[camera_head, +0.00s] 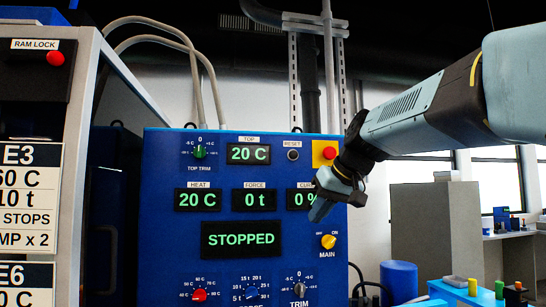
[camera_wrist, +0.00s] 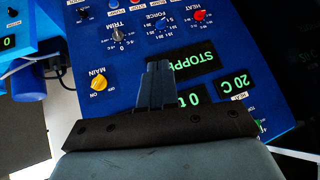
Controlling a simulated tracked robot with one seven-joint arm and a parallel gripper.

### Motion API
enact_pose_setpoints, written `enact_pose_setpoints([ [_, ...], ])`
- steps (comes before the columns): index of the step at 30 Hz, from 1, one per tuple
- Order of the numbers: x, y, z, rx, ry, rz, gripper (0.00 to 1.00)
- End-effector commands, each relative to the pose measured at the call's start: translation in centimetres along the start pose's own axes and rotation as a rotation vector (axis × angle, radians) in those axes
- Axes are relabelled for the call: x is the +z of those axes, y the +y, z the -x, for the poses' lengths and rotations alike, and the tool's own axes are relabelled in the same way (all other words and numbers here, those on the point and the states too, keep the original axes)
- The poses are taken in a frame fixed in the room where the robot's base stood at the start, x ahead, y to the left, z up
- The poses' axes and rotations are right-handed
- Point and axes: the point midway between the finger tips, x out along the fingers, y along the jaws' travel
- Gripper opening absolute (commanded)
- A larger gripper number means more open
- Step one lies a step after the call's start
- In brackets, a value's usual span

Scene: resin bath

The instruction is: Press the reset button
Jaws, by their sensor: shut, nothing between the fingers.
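The reset button (camera_head: 293,155) is a small dark round button under the RESET label, near the top right of the blue control panel (camera_head: 170,240). In the head view it is unobstructed. My gripper (camera_head: 318,212) is shut and empty, below and right of the button, over the right edge of the CURE display. In the wrist view my gripper (camera_wrist: 155,75) points at the panel, which appears upside down, near the STOPPED display (camera_wrist: 192,62). The reset button cannot be made out in the wrist view. I cannot tell the gap between the fingertips and the panel.
A red button on a yellow plate (camera_head: 328,152) sits right of the reset button, beside my wrist. The yellow MAIN knob (camera_head: 328,241) is below my gripper. The STOPPED display (camera_head: 241,239) is lit. A grey machine with a red RAM LOCK button (camera_head: 56,59) stands left.

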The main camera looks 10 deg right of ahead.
Motion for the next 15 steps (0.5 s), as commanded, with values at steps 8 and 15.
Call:
enact_pose_setpoints([
  [8, -14.2, 0.8, 3.1, -0.153, 0.170, 0.116, 0.00],
  [15, -20.1, 1.4, 4.9, -0.218, 0.266, 0.200, 0.00],
])
